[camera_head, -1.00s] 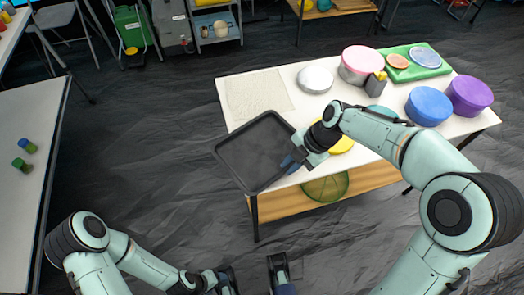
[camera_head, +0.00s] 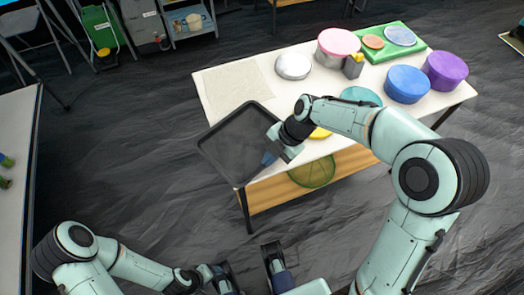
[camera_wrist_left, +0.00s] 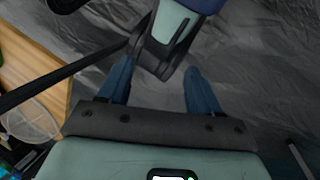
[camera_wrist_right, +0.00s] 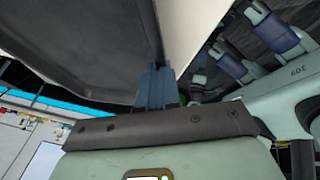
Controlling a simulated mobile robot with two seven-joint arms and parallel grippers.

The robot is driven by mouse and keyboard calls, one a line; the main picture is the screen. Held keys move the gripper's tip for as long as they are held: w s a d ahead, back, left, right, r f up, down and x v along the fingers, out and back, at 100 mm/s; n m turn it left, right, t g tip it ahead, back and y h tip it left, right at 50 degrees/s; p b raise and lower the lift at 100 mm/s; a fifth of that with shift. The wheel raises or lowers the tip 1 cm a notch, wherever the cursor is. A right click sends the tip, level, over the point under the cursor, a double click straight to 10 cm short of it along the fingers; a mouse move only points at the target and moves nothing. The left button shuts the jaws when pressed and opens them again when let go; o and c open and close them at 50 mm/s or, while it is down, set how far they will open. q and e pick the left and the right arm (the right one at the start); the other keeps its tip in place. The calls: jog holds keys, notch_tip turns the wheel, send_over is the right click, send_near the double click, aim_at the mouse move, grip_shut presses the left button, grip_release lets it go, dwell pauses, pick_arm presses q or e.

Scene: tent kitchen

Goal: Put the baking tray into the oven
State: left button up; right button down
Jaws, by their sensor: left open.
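The dark grey baking tray (camera_head: 238,140) is over the near-left corner of the white table (camera_head: 228,88) and sticks out past its edge. My right gripper (camera_head: 268,158) is shut on the tray's near-right rim. In the right wrist view its blue fingers (camera_wrist_right: 155,88) are together at the rim of the tray (camera_wrist_right: 75,40). I cannot tell whether the tray touches the tabletop. My left gripper (camera_wrist_left: 158,88) is open and empty, low at the bottom of the head view, away from the tray. No oven shows clearly.
On the table are a pink-lidded tin (camera_head: 338,43), a blue tin (camera_head: 406,84), a purple tin (camera_head: 444,70) and a green board (camera_head: 378,50). A green basket (camera_head: 313,172) sits on the shelf below. Another table (camera_head: 15,140) is at the left; floor between is clear.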

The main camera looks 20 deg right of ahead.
notch_tip(320, 180, up, 20)
jog(key=p, duration=0.4)
jog(key=m+t+h, duration=0.4)
jog(key=m+h, duration=0.4)
jog(key=m, duration=1.5)
send_over(233, 149)
jog(key=f, duration=1)
jog(key=d+f, duration=0.1)
jog(key=f, duration=0.5)
jog(key=shift+s, duration=0.2)
jog(key=shift+w+a+f+m, duration=0.15)
jog(key=shift+w+a+m, duration=0.1)
jog(key=shift+a+m, duration=0.2)
jog(key=d+p, duration=0.3)
jog(key=s+d+r+p, duration=0.1)
jog(key=d+p, duration=0.2)
jog(key=d+r+p, duration=0.1)
jog(key=d+p, duration=0.2)
jog(key=p, duration=0.1)
jog(key=shift+s+d+r, duration=0.1)
jog(key=shift+s, duration=0.1)
jog(key=shift+s+d+p, duration=0.15)
jog(key=shift+d+p, duration=0.25)
pick_arm(q)
notch_tip(233, 149, up, 14)
jog(key=s+g, duration=0.1)
jog(key=shift+d, duration=0.35)
pick_arm(e)
jog(key=shift+s, duration=0.1)
